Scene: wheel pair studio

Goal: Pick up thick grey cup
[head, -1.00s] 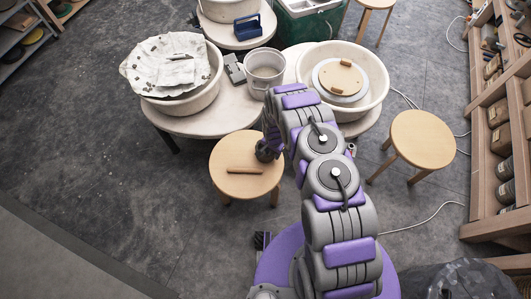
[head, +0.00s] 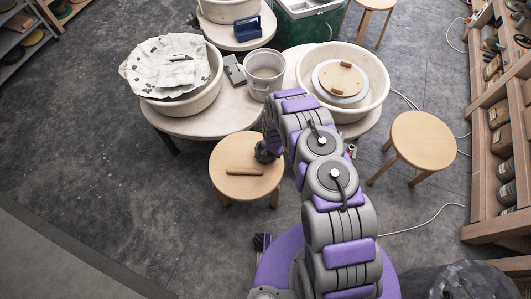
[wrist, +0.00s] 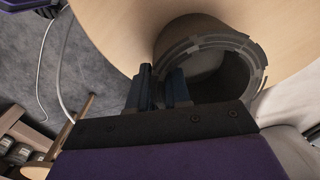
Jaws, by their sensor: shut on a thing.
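The thick grey cup (wrist: 245,72) shows in the wrist view as a dark round cup with a broad grey rim, seen into its open mouth. It is against the pale wooden top of a round stool (wrist: 110,25); I cannot tell whether it touches the wood. My gripper (wrist: 162,84) is shut on the cup's near-left wall, with one finger inside the mouth and one outside. In the head view the stool (head: 235,184) stands in front of the wheels. My arm hides the gripper there, and I cannot make out the cup clearly.
A wooden stick (head: 243,171) lies on the stool. Behind stand a wheel basin with a cloth (head: 172,62), a grey bucket (head: 265,72) and another wheel basin (head: 378,88). A second stool (head: 424,139) and shelves (head: 482,190) are at right. The floor at left is clear.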

